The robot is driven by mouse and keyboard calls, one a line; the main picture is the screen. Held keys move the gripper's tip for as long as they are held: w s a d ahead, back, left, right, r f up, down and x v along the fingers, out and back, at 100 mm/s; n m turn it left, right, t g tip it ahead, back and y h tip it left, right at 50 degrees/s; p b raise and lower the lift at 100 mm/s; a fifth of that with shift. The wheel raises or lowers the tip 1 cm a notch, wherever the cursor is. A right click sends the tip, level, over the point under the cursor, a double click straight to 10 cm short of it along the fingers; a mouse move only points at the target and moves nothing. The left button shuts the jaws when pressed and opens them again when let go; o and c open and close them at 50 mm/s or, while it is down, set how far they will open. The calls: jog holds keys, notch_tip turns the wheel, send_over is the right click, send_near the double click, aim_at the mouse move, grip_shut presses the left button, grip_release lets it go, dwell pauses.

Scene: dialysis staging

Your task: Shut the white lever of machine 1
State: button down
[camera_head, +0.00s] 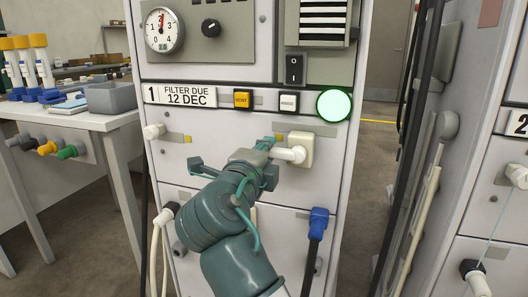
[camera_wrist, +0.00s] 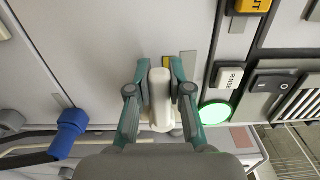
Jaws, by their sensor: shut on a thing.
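Machine 1 (camera_head: 160,120) stands upright in the middle of the head view, with a "1" on its label. Its white lever (camera_head: 287,154) sticks out to the left, about level, from a square cream base (camera_head: 306,140) below the green lamp. My gripper (camera_head: 268,155) is at the lever's free end. In the wrist view the lever (camera_wrist: 160,95) lies between the two teal fingers of my gripper (camera_wrist: 159,72), which are shut on it. The fingers and arm hide part of the panel.
A green lamp (camera_head: 334,105) and a yellow button (camera_head: 243,99) sit above the lever. A blue connector (camera_head: 319,222) with a dark hose is below. A second machine (camera_head: 490,215) stands at right, and a table (camera_head: 100,122) with a grey bin (camera_head: 110,97) at left.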

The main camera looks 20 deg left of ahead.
jog(key=c, duration=1)
grip_release()
jog(key=shift+c, duration=0.2)
jog(key=shift+s, duration=0.1)
jog(key=s, duration=1.1)
jog(key=shift+s+a, duration=0.15)
jog(key=shift+s, duration=0.25)
jog(key=shift+a, duration=0.1)
